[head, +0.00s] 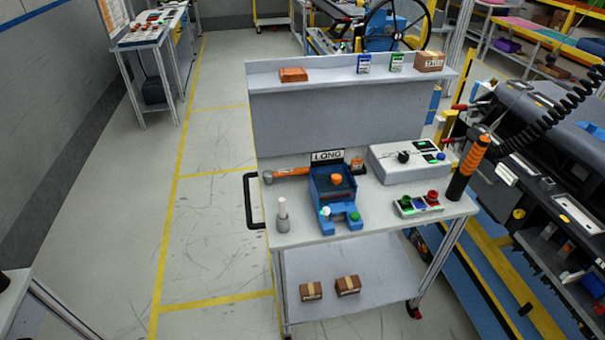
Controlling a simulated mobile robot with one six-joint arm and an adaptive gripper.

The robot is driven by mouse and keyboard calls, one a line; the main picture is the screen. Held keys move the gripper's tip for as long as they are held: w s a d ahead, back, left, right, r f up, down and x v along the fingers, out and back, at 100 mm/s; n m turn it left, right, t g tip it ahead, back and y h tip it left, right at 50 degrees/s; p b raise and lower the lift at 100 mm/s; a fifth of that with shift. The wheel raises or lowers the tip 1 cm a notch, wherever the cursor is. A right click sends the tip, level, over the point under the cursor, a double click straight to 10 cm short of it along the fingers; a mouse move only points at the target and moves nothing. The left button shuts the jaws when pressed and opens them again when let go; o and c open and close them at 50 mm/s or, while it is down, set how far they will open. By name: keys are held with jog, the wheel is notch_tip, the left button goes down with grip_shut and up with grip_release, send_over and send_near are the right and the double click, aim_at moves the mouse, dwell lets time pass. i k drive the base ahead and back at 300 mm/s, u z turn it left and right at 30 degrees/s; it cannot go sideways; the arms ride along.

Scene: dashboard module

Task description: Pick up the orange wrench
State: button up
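A long orange tool (290,172), which looks like the orange wrench, lies on the top of a grey cart (385,210). Its left end is rounded and reaches near the cart's left edge. Its middle is hidden behind a blue device (333,190) and a sign reading LONG (327,156). An orange piece (357,166) shows to the right of the sign; I cannot tell if it belongs to the same tool. My gripper is not in view.
A grey bottle (283,216) stands at the cart's front left. A white control box (408,160) and a button box (418,204) sit on the right. A black and orange tool (467,168) stands at the right edge. Floor left of the cart is clear.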

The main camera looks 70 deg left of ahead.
aim_at(267, 176)
jog(key=u, duration=2.55)
